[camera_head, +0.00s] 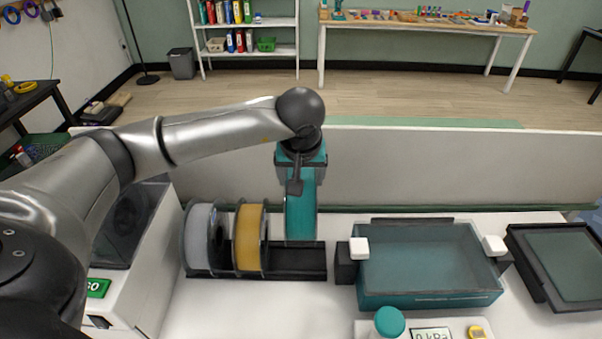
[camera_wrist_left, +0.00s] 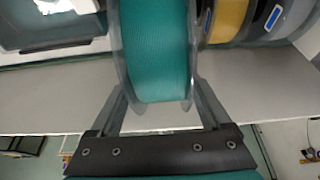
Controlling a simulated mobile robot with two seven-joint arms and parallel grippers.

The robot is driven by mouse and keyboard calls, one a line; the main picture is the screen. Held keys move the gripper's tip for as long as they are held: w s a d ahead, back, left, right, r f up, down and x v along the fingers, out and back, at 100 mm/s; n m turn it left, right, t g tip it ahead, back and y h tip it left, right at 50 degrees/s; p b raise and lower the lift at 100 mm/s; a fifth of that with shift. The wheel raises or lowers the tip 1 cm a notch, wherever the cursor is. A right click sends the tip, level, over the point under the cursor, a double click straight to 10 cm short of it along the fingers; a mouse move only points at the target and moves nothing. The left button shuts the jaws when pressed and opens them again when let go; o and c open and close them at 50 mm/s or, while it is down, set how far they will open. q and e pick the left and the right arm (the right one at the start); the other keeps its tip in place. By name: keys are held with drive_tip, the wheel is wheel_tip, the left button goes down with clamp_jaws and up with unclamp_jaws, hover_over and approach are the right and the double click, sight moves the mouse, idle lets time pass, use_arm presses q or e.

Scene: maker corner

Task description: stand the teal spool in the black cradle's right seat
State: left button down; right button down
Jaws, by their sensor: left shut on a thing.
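The teal spool (camera_head: 300,214) hangs upright below my left gripper (camera_head: 301,172), over the right part of the black cradle (camera_head: 313,262). The left wrist view shows the teal spool (camera_wrist_left: 157,50) between the two fingers of my left gripper (camera_wrist_left: 160,105), which is shut on it. The spool's lower end is at the back of the cradle's empty right seat in the head view; I cannot tell whether it touches. A grey spool (camera_head: 200,236) and a yellow spool (camera_head: 249,237) stand in the cradle's left and middle seats. My right gripper is not in view.
A teal-walled tray (camera_head: 430,300) with white-topped clamps stands right of the cradle. A dark framed panel (camera_head: 568,262) lies farther right. A gauge reading kPa (camera_head: 432,334) and a teal knob (camera_head: 390,321) are in front. A low partition (camera_head: 420,170) runs behind the table.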

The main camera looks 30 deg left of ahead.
use_arm(q)
drive_tip(key=shift+w+f+b, duration=0.15)
drive_tip(key=shift+f+b, duration=2.05)
drive_tip(key=shift+f, duration=1.1)
drive_tip(key=shift+f+b, duration=2.15)
drive_tip(key=shift+f, duration=0.35)
drive_tip(key=shift+f+b, duration=0.4)
drive_tip(key=shift+b, duration=0.05)
drive_tip(key=shift+c, duration=1)
unclamp_jaws()
drive_tip(key=shift+o, duration=1)
drive_tip(key=shift+s+f, duration=0.2)
drive_tip(key=p+v, duration=0.2)
drive_tip(key=v, duration=1.3)
drive_tip(key=shift+d+r, duration=0.15)
drive_tip(key=shift+r, duration=0.1)
